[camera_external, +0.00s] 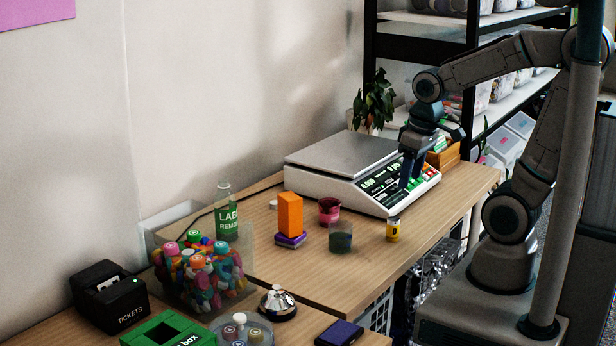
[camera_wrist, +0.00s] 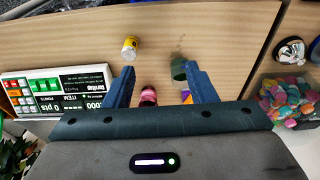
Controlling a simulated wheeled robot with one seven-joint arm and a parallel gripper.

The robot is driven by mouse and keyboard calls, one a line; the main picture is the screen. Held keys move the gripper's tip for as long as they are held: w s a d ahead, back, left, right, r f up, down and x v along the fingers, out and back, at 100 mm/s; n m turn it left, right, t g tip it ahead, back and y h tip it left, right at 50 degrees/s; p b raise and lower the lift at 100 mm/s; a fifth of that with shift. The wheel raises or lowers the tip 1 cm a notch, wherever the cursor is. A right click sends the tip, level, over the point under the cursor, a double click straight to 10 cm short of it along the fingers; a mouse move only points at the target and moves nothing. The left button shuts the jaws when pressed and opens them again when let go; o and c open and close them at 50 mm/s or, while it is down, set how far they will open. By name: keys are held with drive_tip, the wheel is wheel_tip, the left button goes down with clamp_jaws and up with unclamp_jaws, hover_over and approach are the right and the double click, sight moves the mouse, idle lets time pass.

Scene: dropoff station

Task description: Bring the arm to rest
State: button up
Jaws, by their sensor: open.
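My gripper (camera_external: 412,168) hangs from the bent arm in front of the scale's display panel, fingers pointing down. In the wrist view its two blue fingers (camera_wrist: 160,88) are spread apart. Nothing is held between them. A dark red cup (camera_wrist: 149,96) shows between the fingers, farther off on the table. I cannot tell whether the fingers touch the scale.
The white scale (camera_external: 312,178) is close to the gripper. A green cup (camera_external: 341,238), an orange block (camera_external: 290,213), a bottle (camera_external: 227,216) and a bin of colourful pieces (camera_external: 245,262) stand on the table. A plant (camera_external: 374,102) and shelf (camera_external: 420,48) are behind. Table front right is clear.

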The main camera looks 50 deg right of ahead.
drive_tip(key=shift+s+a+r, duration=0.25)
drive_tip(key=shift+s+a, duration=0.15)
drive_tip(key=shift+s, duration=0.2)
drive_tip(key=shift+r, duration=0.1)
drive_tip(key=shift+t, duration=0.4)
wheel_tip(320, 180, up, 5)
drive_tip(key=p, duration=0.4)
drive_tip(key=shift+d+f, duration=0.1)
drive_tip(key=shift+f, duration=0.1)
